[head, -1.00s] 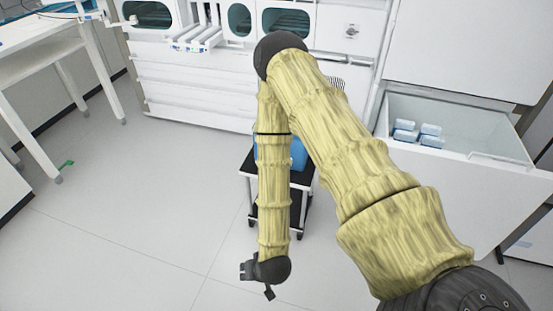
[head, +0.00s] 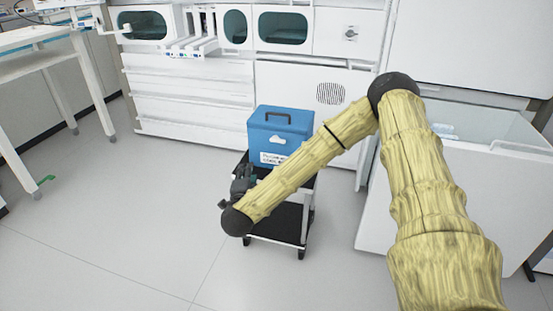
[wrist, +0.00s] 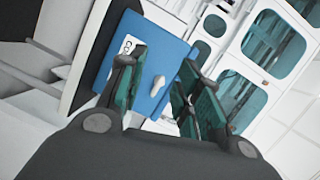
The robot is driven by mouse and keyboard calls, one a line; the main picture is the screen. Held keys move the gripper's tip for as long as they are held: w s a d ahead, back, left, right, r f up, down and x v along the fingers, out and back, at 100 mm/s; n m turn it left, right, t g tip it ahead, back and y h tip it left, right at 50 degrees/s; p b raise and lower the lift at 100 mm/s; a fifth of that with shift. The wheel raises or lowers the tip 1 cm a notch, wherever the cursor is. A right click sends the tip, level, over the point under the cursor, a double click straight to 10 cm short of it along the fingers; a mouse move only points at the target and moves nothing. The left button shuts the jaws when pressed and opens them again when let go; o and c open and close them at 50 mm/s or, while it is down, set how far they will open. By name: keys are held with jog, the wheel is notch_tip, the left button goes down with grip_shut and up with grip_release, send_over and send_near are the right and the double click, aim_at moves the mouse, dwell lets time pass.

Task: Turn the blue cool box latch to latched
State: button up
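The blue cool box (head: 283,122) stands upright on a small black-topped cart, with a dark handle on its lid. A pale piece on its front, which looks like the latch (head: 277,140), also shows in the wrist view (wrist: 157,86) between my fingers. Its exact turn is hard to tell. My gripper (head: 243,178) is in front of the box, at its lower left in the head view. In the wrist view my gripper (wrist: 163,60) is open and empty, with green-padded fingers either side of the latch. I see no contact with the latch.
The cart (head: 290,222) has a dark lower shelf. A white cabinet wall (head: 190,95) with windowed doors stands behind. An open white drawer or chest (head: 450,190) is at the right, behind my arm. A white table (head: 40,50) is at the left. The floor in front is clear.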

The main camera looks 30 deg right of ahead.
aim_at(277, 142)
jog(key=w+d+m+h+b, duration=0.1)
jog(key=w+d, duration=0.1)
jog(key=d, duration=0.3)
jog(key=w+d+r+m+g+h+b, duration=0.1)
jog(key=w+d+m+h+b, duration=0.1)
jog(key=d, duration=0.3)
jog(key=w+d+r+m+g+h+b, duration=0.1)
jog(key=w+d+m+b, duration=0.1)
jog(key=d, duration=0.4)
jog(key=shift+w+r, duration=0.25)
jog(key=shift+w, duration=0.45)
grip_shut()
